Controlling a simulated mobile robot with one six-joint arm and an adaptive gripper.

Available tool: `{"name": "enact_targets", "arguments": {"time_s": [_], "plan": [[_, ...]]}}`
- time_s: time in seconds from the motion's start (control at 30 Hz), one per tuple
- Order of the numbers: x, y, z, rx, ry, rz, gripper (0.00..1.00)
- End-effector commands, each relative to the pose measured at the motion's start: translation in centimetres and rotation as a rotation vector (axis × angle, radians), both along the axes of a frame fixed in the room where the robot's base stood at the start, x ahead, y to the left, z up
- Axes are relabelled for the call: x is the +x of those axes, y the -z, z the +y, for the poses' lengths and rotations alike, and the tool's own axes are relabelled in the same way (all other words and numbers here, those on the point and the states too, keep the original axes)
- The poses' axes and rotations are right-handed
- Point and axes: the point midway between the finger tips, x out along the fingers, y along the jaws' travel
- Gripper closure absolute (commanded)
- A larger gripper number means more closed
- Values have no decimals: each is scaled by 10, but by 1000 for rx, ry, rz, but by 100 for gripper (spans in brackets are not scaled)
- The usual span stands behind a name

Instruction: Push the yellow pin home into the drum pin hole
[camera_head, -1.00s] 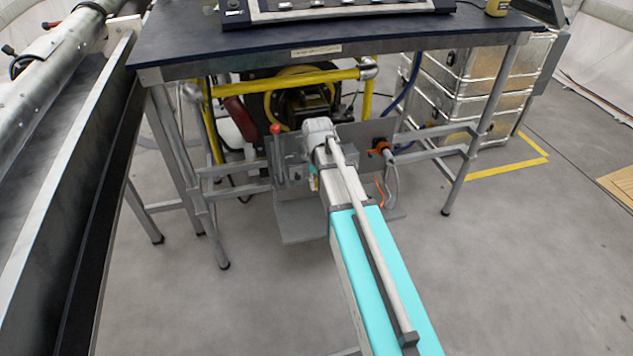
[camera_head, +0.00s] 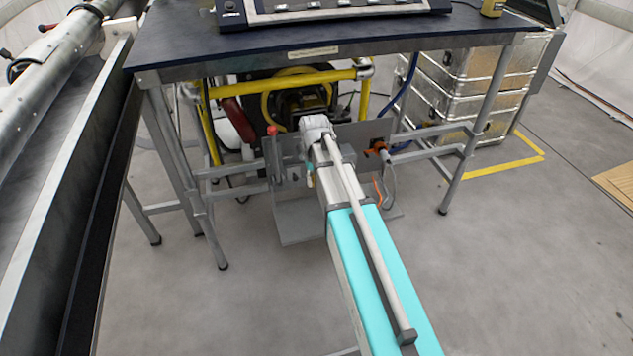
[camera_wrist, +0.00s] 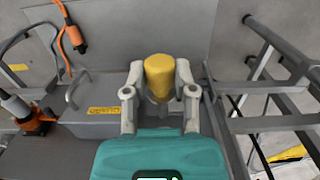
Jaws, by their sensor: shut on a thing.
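The yellow pin (camera_wrist: 160,76) shows in the wrist view as a short yellow cylinder between the two fingers of my gripper (camera_wrist: 160,92). The fingers are closed on its sides. The pin's lower end and the drum pin hole are hidden behind the pin and gripper. In the head view my arm reaches down to a grey bracketed plate under the table, and its end hides the pin. A drum-like reel with a yellow rim (camera_head: 285,95) sits in a yellow frame behind it.
A dark-topped table (camera_head: 330,35) stands over the work area, with metal legs and rails close by. In the wrist view, a grey box with a yellow label (camera_wrist: 104,110), an orange connector (camera_wrist: 35,122) and a hanging orange-and-black plug (camera_wrist: 72,36) are at left. A rail frame (camera_wrist: 270,122) is at right.

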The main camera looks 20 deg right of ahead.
Motion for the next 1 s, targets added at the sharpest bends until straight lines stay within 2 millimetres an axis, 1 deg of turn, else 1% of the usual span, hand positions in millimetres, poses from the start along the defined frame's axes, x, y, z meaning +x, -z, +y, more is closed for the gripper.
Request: {"name": "enact_targets", "arguments": {"time_s": [0.03, 0.3, 0.6, 0.8, 1.0], "plan": [[5, 0, 0, 0, 0, 0, 100], [24, 0, 0, 0, 0, 0, 100], [41, 0, 0, 0, 0, 0, 100], [47, 0, 0, 0, 0, 0, 100], [48, 0, 0, 0, 0, 0, 100]]}}
